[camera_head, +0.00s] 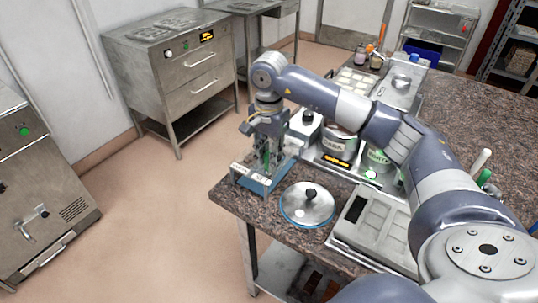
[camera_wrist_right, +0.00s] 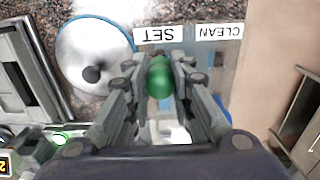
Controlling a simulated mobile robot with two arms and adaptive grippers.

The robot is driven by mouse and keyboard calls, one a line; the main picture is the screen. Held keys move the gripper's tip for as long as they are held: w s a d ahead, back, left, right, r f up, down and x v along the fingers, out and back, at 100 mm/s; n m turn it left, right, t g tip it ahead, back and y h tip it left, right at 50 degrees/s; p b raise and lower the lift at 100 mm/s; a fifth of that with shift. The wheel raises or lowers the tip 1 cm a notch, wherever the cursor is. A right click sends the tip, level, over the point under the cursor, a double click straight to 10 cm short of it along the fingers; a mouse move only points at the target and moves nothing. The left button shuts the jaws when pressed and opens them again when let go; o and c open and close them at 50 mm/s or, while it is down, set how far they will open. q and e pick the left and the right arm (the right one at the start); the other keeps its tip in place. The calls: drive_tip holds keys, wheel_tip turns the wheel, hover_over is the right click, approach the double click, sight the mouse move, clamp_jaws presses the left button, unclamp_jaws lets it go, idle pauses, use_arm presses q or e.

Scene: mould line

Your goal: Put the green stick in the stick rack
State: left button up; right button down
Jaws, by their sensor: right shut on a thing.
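My right gripper (camera_head: 266,143) is at the table's left corner, pointing down over the stick rack (camera_head: 262,187). In the right wrist view my right gripper (camera_wrist_right: 160,82) is shut on the green stick (camera_wrist_right: 160,78), whose rounded green end shows between the fingertips. The green stick (camera_head: 266,158) shows in part in the head view, upright within or just above the rack; I cannot tell whether it touches the rack. The rack has white labels, SET (camera_wrist_right: 172,33) and CLEAN (camera_wrist_right: 220,31). The fingers hide part of the rack. My left gripper is not in view.
A round metal lid with a black knob (camera_head: 307,204) lies right of the rack. A grey tray (camera_head: 372,225), metal pots (camera_head: 340,147) and a scale with a lit display crowd the table behind. Steel cabinets (camera_head: 190,75) stand across open floor.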

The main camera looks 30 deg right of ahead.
drive_tip(key=shift+f, duration=0.45)
drive_tip(key=c, duration=1.3)
unclamp_jaws()
drive_tip(key=o, duration=0.4)
drive_tip(key=shift+r, duration=0.2)
drive_tip(key=shift+r+p, duration=1.9)
drive_tip(key=shift+r, duration=1.5)
